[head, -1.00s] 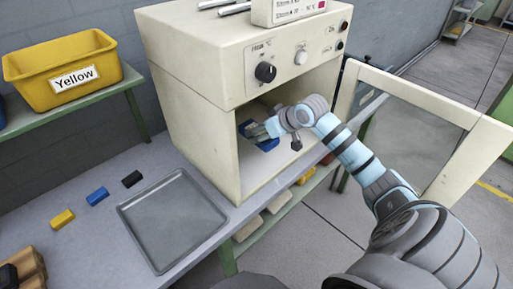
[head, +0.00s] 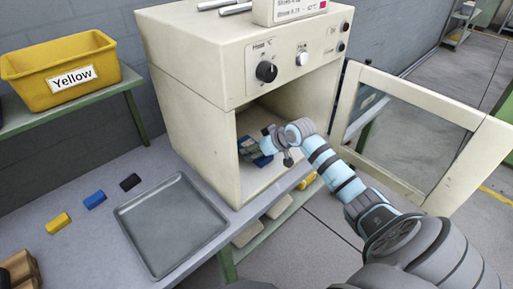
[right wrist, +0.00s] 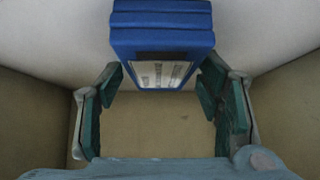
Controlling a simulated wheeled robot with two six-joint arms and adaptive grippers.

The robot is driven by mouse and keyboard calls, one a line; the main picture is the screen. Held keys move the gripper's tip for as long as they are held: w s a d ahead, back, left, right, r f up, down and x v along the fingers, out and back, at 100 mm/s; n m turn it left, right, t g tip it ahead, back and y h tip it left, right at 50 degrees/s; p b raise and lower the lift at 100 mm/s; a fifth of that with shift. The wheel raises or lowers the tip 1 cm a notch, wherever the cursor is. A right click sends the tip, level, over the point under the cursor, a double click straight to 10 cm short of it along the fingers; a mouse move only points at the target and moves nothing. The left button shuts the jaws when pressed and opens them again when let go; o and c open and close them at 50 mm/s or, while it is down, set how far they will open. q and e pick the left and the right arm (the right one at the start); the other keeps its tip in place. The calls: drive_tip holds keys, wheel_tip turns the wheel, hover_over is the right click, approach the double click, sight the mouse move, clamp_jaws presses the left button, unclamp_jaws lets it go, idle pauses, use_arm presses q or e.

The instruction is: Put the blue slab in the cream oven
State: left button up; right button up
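The blue slab (head: 263,161) is inside the cream oven (head: 203,115), low and near the front of its opening, partly hidden by my right gripper (head: 257,147). The oven door (head: 425,185) stands wide open to the right. In the right wrist view the slab (right wrist: 162,42) shows a pale label and sits in line with the gap between my right gripper's green fingers (right wrist: 163,80). The fingers are spread, with a small gap visible on each side of the slab's near end. My left gripper is not in view.
A grey tray (head: 172,225) lies on the bench left of the oven. A yellow bin (head: 60,75) stands on a shelf. The oven's side walls are close around my right gripper.

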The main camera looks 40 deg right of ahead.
drive_tip(key=shift+r, duration=0.1)
drive_tip(key=shift+s+r, duration=0.15)
drive_tip(key=shift+r, duration=0.1)
drive_tip(key=p+v, duration=0.3)
drive_tip(key=v, duration=0.8)
drive_tip(key=shift+s+r, duration=0.15)
drive_tip(key=shift+s, duration=0.05)
